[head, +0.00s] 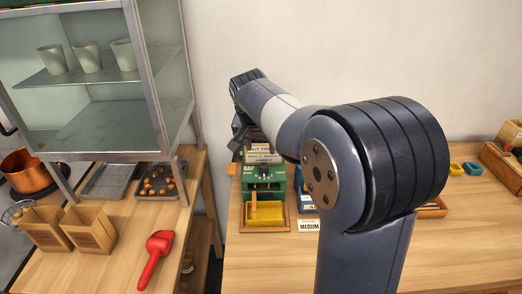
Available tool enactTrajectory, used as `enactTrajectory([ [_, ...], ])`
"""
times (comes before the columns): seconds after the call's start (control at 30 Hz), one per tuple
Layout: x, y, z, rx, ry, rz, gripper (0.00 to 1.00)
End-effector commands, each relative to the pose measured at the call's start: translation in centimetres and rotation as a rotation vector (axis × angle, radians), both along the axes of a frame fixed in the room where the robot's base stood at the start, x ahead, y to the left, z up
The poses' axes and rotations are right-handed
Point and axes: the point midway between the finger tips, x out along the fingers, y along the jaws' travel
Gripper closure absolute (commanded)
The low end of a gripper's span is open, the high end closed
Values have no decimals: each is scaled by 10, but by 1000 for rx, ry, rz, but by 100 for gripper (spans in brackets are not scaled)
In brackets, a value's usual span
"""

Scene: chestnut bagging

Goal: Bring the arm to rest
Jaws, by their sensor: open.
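My arm (370,255) rises from the bottom of the head view and bends at a large dark joint. Its forearm reaches away to the left, above the back of the right-hand table. My gripper (240,142) hangs at the far end, small and partly hidden by the wrist and forearm. It is open, and I see nothing held in it. It is close above or behind the green device (264,176); I cannot tell whether they touch. Signs stand at the device, and a yellow block sits in a wooden tray (286,217) in front.
Left counter: a red scoop (156,256), two open paper bags (48,232) (91,222), a chestnut tray (174,193), an empty tray (106,182), and a glass cabinet (168,75) with cups. Right table: a "MEDIUM" label (308,226) and a wooden box (502,170). The table's front is clear.

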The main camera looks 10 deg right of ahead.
Motion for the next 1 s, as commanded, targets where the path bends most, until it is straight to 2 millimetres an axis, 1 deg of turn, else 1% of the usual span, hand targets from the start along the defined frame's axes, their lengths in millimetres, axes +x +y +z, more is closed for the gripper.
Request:
enactTrajectory([
  [0.3, 1, 0, -1, 0, 0, 0, 50],
  [0.37, 2, -1, -4, 0, 0, 0, 50],
  [0.47, 5, -3, -13, -1, 3, -1, 50],
  [0.57, 10, -6, -29, -1, 5, -1, 50],
  [0.8, 26, -14, -73, -2, 5, -2, 50],
  [1.0, 37, -19, -101, 0, 3, 0, 50],
])
